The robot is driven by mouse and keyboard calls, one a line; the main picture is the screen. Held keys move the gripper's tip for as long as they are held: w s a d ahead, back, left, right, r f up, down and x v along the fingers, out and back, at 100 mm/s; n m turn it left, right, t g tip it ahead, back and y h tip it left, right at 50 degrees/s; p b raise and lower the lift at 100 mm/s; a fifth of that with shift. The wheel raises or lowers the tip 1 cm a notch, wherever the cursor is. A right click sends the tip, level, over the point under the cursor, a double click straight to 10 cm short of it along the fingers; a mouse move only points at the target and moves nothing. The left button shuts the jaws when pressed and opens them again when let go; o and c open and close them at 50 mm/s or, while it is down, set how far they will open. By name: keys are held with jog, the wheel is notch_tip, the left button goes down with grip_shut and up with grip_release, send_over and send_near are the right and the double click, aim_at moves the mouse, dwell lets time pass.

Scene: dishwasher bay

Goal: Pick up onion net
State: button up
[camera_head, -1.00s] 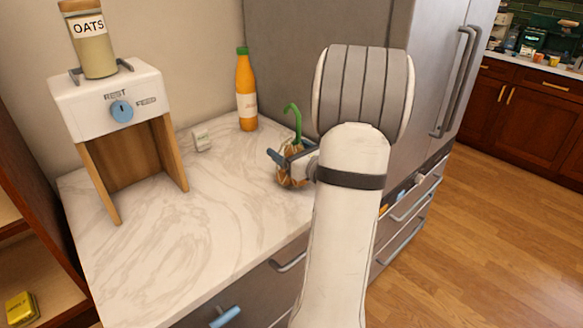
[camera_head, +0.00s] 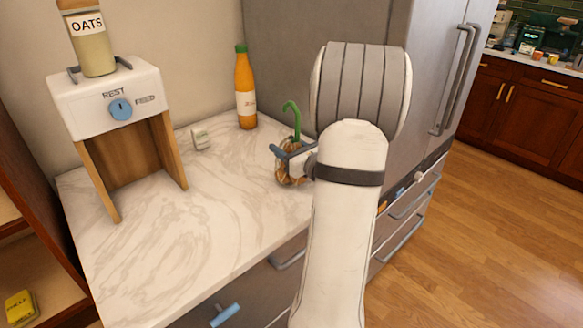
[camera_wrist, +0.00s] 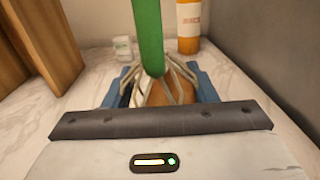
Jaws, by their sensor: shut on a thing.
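The onion net (camera_head: 287,174) is a brown onion in a pale net with a green hooked handle on top. It is at the right part of the marble counter, near the fridge. My gripper (camera_head: 291,155) is around its upper part, just below the green handle, and is shut on it. In the wrist view the onion net (camera_wrist: 155,93) sits between the blue fingers of my gripper (camera_wrist: 158,88), with the green handle rising in front. The base of the net is hidden there, and I cannot tell whether it touches the counter.
An orange bottle (camera_head: 245,90) and a small white box (camera_head: 200,138) stand behind on the counter (camera_head: 190,240). An oats dispenser (camera_head: 110,95) stands at the left. The grey fridge (camera_head: 430,60) is close on the right. The counter's front middle is clear.

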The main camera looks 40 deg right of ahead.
aim_at(295, 107)
grip_shut()
